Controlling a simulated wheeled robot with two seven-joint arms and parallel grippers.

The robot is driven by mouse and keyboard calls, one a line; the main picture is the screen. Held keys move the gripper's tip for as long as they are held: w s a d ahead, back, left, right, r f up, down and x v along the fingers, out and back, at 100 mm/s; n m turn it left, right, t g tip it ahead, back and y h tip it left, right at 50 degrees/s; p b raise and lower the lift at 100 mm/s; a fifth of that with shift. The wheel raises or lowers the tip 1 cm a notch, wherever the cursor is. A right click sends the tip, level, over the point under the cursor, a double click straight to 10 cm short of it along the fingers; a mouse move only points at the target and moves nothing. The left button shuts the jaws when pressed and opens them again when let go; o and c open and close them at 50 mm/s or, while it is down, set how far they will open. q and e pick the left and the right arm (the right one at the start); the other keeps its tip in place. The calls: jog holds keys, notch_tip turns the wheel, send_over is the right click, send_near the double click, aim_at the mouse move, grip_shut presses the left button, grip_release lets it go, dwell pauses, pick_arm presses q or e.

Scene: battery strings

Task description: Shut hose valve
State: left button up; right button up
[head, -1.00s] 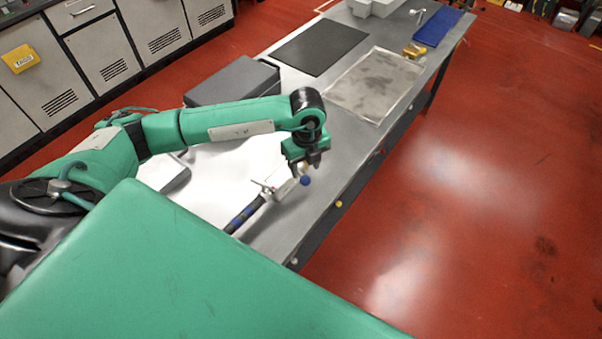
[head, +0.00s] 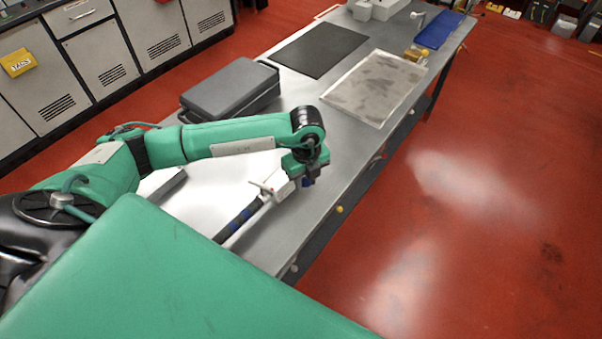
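The hose valve (head: 271,184) is a small pale fitting with a reddish mark, near the right edge of the workbench. A dark hose with blue bands (head: 238,221) runs from it toward the lower left. My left gripper (head: 308,181) points down at the right end of the valve, with a bit of the blue valve part (head: 306,183) showing at its fingers. The fingers are small and partly hidden, so I cannot tell whether they are open or closed on it. My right gripper is not in view.
The grey workbench (head: 300,92) carries a dark grey case (head: 229,88), a black mat (head: 317,50), a stained pale sheet (head: 374,87) and a blue tray (head: 440,31). Grey cabinets (head: 101,71) stand at the left. Red floor to the right is clear.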

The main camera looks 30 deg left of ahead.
pick_arm(q)
jog(key=shift+w, duration=0.1)
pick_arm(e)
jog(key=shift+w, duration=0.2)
pick_arm(q)
jog(key=shift+w+d+n, duration=0.25)
jog(key=shift+w+n, duration=0.15)
jog(key=shift+n, duration=0.3)
jog(key=shift+w+d+n, duration=0.15)
jog(key=shift+w+n, duration=0.2)
jog(key=shift+n, duration=0.15)
jog(key=shift+c, duration=0.2)
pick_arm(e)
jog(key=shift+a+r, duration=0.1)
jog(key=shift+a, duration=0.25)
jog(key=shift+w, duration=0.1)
pick_arm(q)
jog(key=w+n, duration=0.1)
jog(key=n, duration=0.1)
jog(key=shift+w+d+n, duration=0.2)
jog(key=shift+w+n, duration=0.1)
jog(key=shift+w, duration=0.05)
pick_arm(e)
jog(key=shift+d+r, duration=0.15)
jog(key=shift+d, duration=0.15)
pick_arm(q)
jog(key=shift+w, duration=0.1)
